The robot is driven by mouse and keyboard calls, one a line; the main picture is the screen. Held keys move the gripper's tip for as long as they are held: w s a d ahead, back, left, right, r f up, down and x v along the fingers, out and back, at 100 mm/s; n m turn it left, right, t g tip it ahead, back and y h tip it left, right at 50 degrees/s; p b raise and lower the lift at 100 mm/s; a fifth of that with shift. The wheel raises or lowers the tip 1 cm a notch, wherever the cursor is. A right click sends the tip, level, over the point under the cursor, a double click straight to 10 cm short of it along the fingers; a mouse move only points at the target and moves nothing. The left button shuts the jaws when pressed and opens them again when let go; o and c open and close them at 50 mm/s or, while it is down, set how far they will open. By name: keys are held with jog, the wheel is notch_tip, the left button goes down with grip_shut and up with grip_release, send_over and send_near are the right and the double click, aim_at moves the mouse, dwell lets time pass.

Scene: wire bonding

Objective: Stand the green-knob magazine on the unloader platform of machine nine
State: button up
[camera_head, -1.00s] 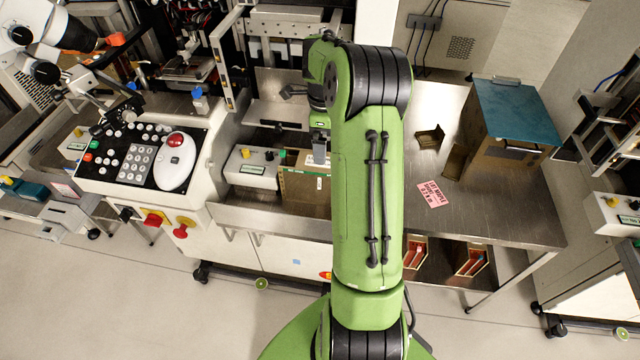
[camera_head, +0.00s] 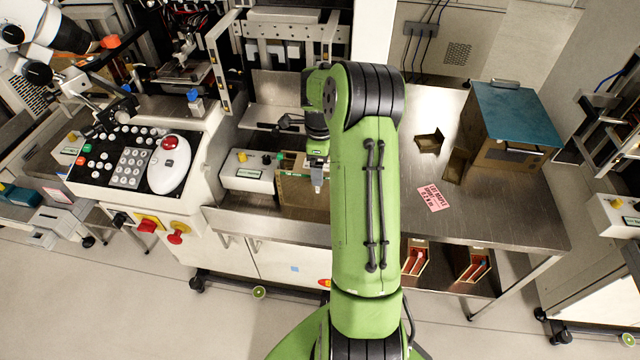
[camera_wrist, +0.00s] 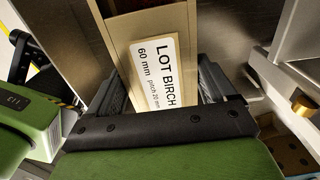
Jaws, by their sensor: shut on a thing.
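My gripper (camera_head: 318,178) is shut on a tan magazine (camera_head: 303,200), behind the front of the bench beside the machine. The magazine stands roughly upright, right of a small white control box (camera_head: 247,173). In the wrist view my gripper (camera_wrist: 163,88) has a dark finger on each side of the magazine (camera_wrist: 120,40), whose white label reads LOT BIRCH, 60 mm. A small green spot shows at its upper left in the head view; I cannot tell if it is the knob. Its underside is hidden, so contact with the platform cannot be told.
A brown cabinet with a teal top (camera_head: 515,110) stands on the steel bench (camera_head: 500,205) at right. A pink LOT MAPLE card (camera_head: 433,198) and brown open pieces (camera_head: 430,142) lie there. Magazines (camera_head: 473,263) sit on the lower shelf. The machine's keypad console (camera_head: 130,160) is at left.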

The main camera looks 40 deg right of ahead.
jog(key=c, duration=1)
jog(key=shift+r, duration=0.1)
